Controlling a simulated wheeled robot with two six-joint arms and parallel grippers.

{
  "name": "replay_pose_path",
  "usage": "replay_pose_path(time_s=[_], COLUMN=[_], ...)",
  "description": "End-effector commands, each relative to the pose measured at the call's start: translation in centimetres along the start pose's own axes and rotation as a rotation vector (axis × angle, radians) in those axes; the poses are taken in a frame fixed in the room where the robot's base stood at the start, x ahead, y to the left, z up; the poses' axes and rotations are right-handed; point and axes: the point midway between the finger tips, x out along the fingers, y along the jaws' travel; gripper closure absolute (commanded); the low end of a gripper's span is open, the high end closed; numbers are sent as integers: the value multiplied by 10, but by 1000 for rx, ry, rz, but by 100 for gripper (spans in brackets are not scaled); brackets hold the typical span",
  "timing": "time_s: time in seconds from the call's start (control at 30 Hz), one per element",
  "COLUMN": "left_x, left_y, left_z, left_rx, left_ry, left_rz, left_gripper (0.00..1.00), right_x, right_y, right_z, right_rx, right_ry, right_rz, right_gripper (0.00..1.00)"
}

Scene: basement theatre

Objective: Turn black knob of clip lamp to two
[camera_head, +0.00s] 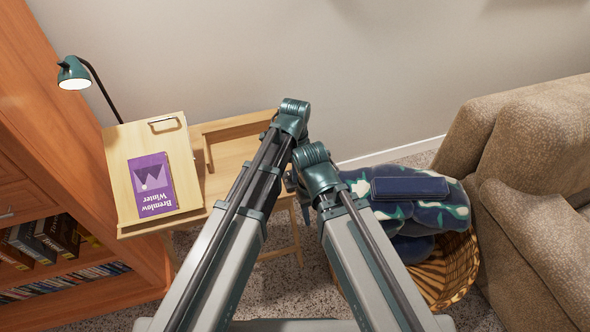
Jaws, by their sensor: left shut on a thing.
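The clip lamp is at the upper left; its dark green head (73,74) is lit and points down. Its thin black neck curves down behind the tilted wooden book stand (122,192). I cannot make out the black knob or its setting. My left arm reaches up over the table's right part, and my right arm bends in close beside it. A small dark part of my left gripper (291,182) shows between the arms; it is shut, but what it holds is hidden. My right gripper's fingers do not show.
A purple book (153,184) lies on the stand, on a light wooden table (217,183). A bookcase (60,120) stands at the left. A wicker basket (458,265) with blue patterned cloth and a brown sofa (540,150) are at the right.

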Motion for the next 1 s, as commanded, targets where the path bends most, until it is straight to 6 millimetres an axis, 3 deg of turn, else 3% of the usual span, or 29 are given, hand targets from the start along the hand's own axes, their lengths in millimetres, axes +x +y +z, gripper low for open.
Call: replay_pose_path(time_s=[0.07, 0.1, 0.27, 0.67, 1.0], left_x=[0, 0, 0, -3, -35], left_y=[0, 0, 0, 0, 0], left_z=[0, 0, 0, 0, 0], left_rx=[0, -1, -1, -1, -1], left_ry=[0, 0, 0, 0, 0], left_rz=[1, 1, 0, 0, 0], left_gripper=[100, 63, 37, 37, 37], right_x=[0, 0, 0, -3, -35], right_y=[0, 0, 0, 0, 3], right_z=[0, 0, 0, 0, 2], right_rx=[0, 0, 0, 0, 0], right_ry=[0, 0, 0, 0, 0], right_rz=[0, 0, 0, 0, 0], right_gripper=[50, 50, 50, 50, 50])
